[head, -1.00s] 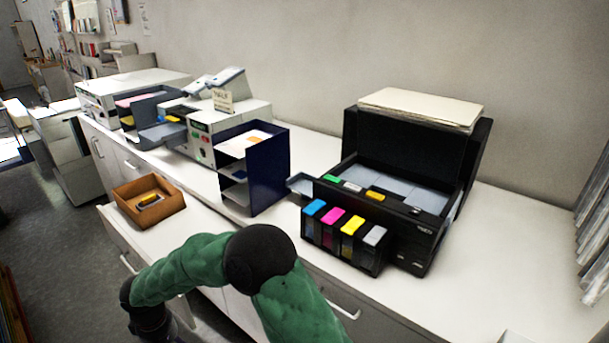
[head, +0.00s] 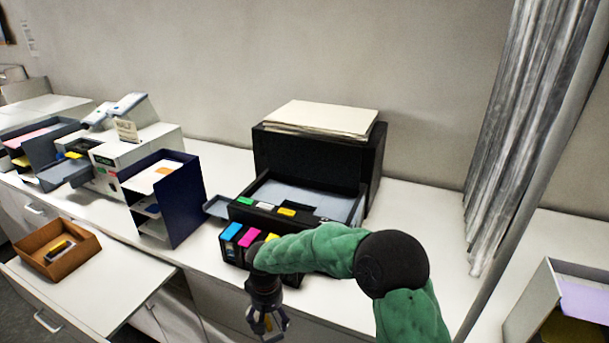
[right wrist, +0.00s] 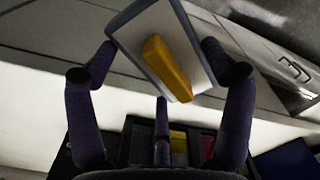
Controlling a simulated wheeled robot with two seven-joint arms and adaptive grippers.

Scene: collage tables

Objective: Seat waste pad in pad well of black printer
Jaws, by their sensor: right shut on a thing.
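The black printer (head: 312,152) stands open on the counter, its lid raised with paper on top. Its open bay (head: 300,196) shows grey inside; I cannot tell which recess is the pad well. My right gripper (head: 266,326) hangs in front of the printer, below the ink cartridges, pointing down. In the right wrist view, my right gripper (right wrist: 163,68) is shut on a flat pale pad with a grey rim and a yellow bar, the waste pad (right wrist: 138,30). The pad is hard to make out in the head view. My left gripper is not in view.
Coloured ink cartridges (head: 231,231) sit at the printer's front, partly behind my arm. A small grey tray (head: 217,206) juts from its left side. A navy paper rack (head: 185,205) stands left. A wooden box (head: 85,262) holds a yellow-marked item. Counter right of the printer is clear.

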